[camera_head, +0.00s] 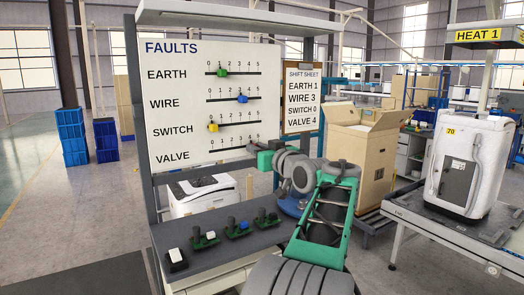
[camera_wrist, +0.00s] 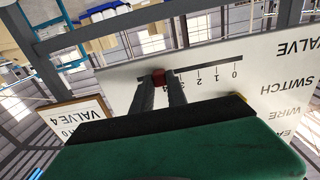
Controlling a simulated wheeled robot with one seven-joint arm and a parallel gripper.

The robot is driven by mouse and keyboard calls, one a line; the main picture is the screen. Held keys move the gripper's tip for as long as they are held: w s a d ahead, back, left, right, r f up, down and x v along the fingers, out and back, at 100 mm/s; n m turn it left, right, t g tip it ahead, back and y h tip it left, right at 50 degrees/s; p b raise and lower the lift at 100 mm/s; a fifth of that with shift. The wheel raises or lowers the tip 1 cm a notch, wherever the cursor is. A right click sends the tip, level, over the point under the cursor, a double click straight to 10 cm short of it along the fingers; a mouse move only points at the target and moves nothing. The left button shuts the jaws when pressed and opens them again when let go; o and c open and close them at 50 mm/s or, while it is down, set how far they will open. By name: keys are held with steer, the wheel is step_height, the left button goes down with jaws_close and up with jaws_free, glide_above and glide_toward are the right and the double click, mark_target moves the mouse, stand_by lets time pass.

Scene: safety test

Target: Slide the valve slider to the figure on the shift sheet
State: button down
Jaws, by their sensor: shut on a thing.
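The FAULTS board (camera_head: 165,110) has a scale in each row. The valve slider is a red block (camera_wrist: 157,74) on the bottom scale, seen in the wrist view between my fingertips. My gripper (camera_wrist: 160,86) is shut on it; in the head view my gripper (camera_head: 251,148) hides the slider and the scale's high end. The slider sits past the 3, around the 4, but my fingers cover the mark beneath it. The shift sheet (camera_head: 302,98) reads VALVE 4, and its lower part shows in the wrist view (camera_wrist: 75,122).
The green earth slider (camera_head: 222,72) is at 1, the blue wire slider (camera_head: 242,98) at 3, and the yellow switch slider (camera_head: 212,126) at 0. A cardboard box (camera_head: 362,160) stands at right.

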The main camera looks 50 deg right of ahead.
steer(key=shift+w+a, duration=0.1)
steer(key=shift+a, duration=0.1)
steer(key=c, duration=1.3)
jaws_free()
steer(key=shift+d, duration=0.1)
steer(key=b+v, duration=0.2)
steer(key=v, duration=0.6)
steer(key=shift+b, duration=0.4)
steer(key=shift+w, duration=0.1)
